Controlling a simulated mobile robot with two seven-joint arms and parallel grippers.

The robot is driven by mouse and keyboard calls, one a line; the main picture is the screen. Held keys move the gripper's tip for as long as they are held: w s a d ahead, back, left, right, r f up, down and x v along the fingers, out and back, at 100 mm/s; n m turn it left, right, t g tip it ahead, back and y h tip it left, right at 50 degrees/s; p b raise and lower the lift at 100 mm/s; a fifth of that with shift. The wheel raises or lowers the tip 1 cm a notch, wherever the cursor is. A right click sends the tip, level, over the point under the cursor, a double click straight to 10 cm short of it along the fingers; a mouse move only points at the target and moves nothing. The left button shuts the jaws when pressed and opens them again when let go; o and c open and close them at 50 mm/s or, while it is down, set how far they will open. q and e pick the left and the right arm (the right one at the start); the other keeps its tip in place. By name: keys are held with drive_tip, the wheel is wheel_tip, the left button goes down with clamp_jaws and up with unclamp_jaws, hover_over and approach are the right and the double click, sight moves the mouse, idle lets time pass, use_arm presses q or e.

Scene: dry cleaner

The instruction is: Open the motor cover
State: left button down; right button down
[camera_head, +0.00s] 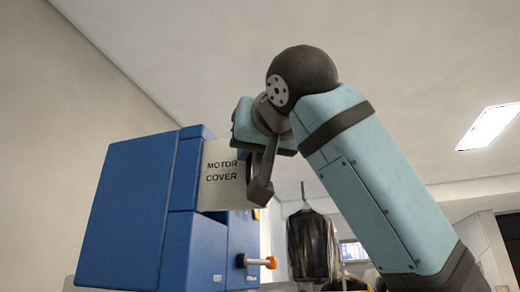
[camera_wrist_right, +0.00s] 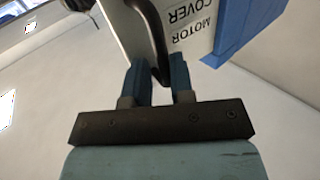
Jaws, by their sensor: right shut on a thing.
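The motor cover (camera_head: 222,178) is a pale panel lettered "MOTOR COVER" on the blue machine (camera_head: 139,210), left of centre in the head view. It also shows, with its lettering upside down, in the right wrist view (camera_wrist_right: 193,38). A curved black handle (camera_wrist_right: 153,35) stands out from the panel. My right gripper (camera_wrist_right: 160,72) has its two blue fingers on either side of the handle's end and is shut on it. In the head view my right gripper (camera_head: 252,160) hides the cover's right part. I cannot tell if the cover stands ajar. My left gripper is not in view.
An orange-tipped knob (camera_head: 270,262) sticks out of the machine below the cover. A dark bagged garment (camera_head: 312,246) hangs behind, to the right. A wall rises at the left. The space above the machine is free.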

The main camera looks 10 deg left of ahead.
drive_tip(key=shift+s+a, duration=0.2)
drive_tip(key=shift+a, duration=0.05)
drive_tip(key=c, duration=1.2)
unclamp_jaws()
drive_tip(key=shift+c, duration=0.2)
drive_tip(key=shift+s+a, duration=0.1)
